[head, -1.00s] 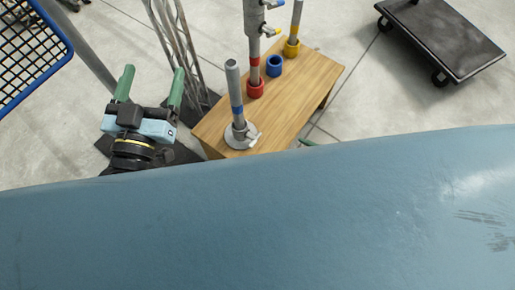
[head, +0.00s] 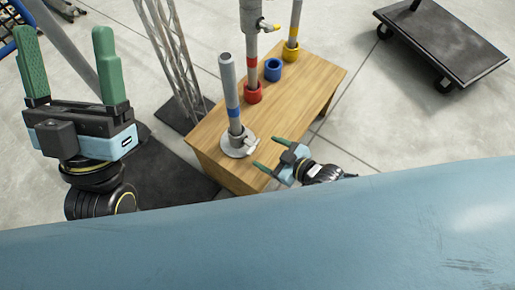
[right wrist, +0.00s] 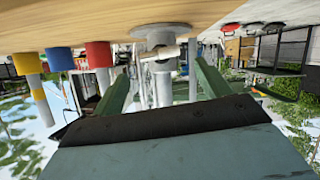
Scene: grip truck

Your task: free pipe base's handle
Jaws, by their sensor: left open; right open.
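The pipe base (head: 238,149) is a round grey plate near the front left of the wooden table, with a small pale handle (head: 250,143) on its right side. A grey pipe with a blue band (head: 231,88) stands upright in it. My right gripper (head: 270,156) is open and empty just right of the base, its fingers pointing toward the handle. In the right wrist view, which appears upside down, the handle (right wrist: 160,53) and base (right wrist: 160,30) lie ahead between the open fingers (right wrist: 163,85). My left gripper (head: 65,50) is open and empty at the left, away from the table.
The wooden table (head: 312,88) also bears a red socket (head: 253,92) with a taller pipe, a blue ring (head: 273,69) and a yellow socket (head: 290,52). A metal truss (head: 170,50) stands left of the table. A black cart (head: 440,45) is at the upper right.

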